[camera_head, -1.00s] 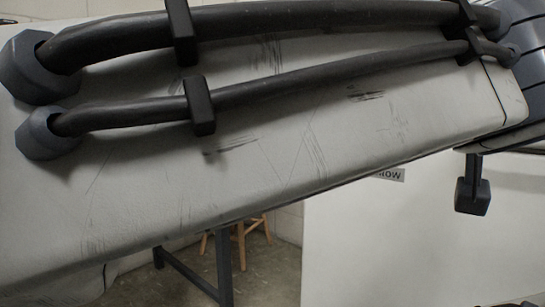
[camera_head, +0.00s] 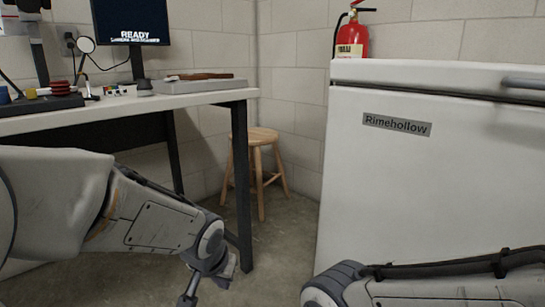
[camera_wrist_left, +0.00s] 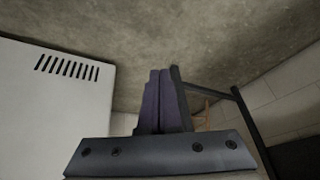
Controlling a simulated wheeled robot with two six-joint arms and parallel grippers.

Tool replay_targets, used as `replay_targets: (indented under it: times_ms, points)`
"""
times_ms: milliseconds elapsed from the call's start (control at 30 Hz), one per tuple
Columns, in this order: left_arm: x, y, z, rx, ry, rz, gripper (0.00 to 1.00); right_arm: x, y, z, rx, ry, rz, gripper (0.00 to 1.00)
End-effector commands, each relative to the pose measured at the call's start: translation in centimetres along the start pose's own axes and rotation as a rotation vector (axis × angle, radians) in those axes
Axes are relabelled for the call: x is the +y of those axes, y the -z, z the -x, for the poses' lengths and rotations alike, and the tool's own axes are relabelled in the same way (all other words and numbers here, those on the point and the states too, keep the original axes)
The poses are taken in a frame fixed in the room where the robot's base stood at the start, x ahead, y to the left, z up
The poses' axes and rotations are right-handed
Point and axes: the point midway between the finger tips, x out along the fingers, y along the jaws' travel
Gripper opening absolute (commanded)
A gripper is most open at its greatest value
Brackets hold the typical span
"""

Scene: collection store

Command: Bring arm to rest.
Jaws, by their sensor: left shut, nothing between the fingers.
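My left arm comes in from the left in the head view, low in front of the desk. Its end hangs down near the bottom edge, where the left gripper (camera_head: 190,294) is only partly seen. In the left wrist view the two dark fingers of the left gripper (camera_wrist_left: 160,74) lie together, shut and empty, with bare concrete floor beyond. My right arm shows only as a link at the bottom right of the head view; its gripper is out of view.
A desk (camera_head: 190,98) with a monitor (camera_head: 130,18) stands at the left. A wooden stool (camera_head: 262,138) stands behind its leg.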

Motion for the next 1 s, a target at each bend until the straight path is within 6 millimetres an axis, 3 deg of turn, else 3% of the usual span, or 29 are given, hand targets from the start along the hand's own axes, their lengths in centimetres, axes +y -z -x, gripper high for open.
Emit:
replay_targets:
  times_ms: [200, 467, 500, 867, 1000]
  points:
    - [-3.6, -6.1, -1.7, -0.113, 0.005, 0.099, 0.00, 0.0, 0.0, 0.0, 0.000, 0.000, 0.000, 1.00]
    - [-5.9, -12.4, -2.4, -0.215, -0.001, 0.210, 0.00, 0.0, 0.0, 0.1, 0.000, 0.000, 0.000, 1.00]
    - [-5.3, -11.4, -1.0, -0.210, -0.010, 0.183, 0.00, -0.1, 0.1, 1.3, -0.001, 0.000, 0.000, 1.00]
    - [-1.7, -9.6, 5.3, -0.238, -0.062, 0.067, 0.00, -0.5, 0.3, 6.3, 0.000, 0.000, 0.000, 1.00]
    - [0.1, -8.7, 9.0, -0.253, -0.089, 0.003, 0.00, -0.7, 0.5, 9.2, 0.000, 0.000, 0.000, 1.00]
